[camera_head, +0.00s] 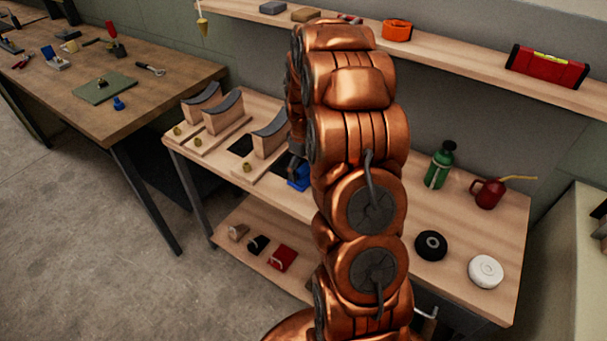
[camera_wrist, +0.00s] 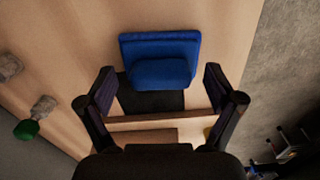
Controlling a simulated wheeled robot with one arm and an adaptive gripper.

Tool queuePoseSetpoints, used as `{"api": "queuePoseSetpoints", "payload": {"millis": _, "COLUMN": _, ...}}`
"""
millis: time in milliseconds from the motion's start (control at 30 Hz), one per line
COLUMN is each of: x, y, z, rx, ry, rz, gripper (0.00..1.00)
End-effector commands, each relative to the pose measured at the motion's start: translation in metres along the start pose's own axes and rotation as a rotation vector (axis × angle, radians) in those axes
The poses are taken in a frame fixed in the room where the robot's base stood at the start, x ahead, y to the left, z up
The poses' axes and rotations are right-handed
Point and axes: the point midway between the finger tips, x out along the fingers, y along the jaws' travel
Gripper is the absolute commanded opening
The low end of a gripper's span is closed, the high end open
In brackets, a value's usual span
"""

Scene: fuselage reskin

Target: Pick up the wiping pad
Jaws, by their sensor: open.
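The wiping pad (camera_wrist: 160,62) looks like a blue flat base with a rounded blue block on top. In the wrist view it lies on the wooden bench, ahead of and between my fingertips. In the head view, only part of the blue pad (camera_head: 299,177) shows beside my copper arm. My gripper (camera_wrist: 160,74) is open and empty, with one finger to each side of the pad's near part. I cannot tell how high the fingertips are above it. My arm hides most of the gripper in the head view.
A dark patch (camera_wrist: 150,102) and a wooden strip (camera_wrist: 158,121) lie near the pad. Curved cradles (camera_head: 222,114) stand on the bench's left. A green bottle (camera_head: 440,166), red oil can (camera_head: 488,192), black disc (camera_head: 431,245) and white disc (camera_head: 486,271) stand right of my arm.

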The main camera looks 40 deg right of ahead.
Motion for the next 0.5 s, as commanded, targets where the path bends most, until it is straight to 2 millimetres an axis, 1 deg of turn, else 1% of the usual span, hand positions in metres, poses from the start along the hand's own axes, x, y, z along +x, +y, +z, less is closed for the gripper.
{"api": "queuePoseSetpoints", "payload": {"millis": 67, "x": 0.0001, "y": 0.0, "z": -0.0001, "rx": 0.0, "ry": 0.0, "rz": 0.0, "gripper": 0.92}}
{"api": "queuePoseSetpoints", "payload": {"millis": 100, "x": 0.0001, "y": 0.0, "z": -0.0001, "rx": 0.0, "ry": 0.0, "rz": 0.0, "gripper": 0.9}}
{"api": "queuePoseSetpoints", "payload": {"millis": 500, "x": 0.0001, "y": -0.0002, "z": -0.0001, "rx": 0.0, "ry": 0.0, "rz": 0.0, "gripper": 0.48}}
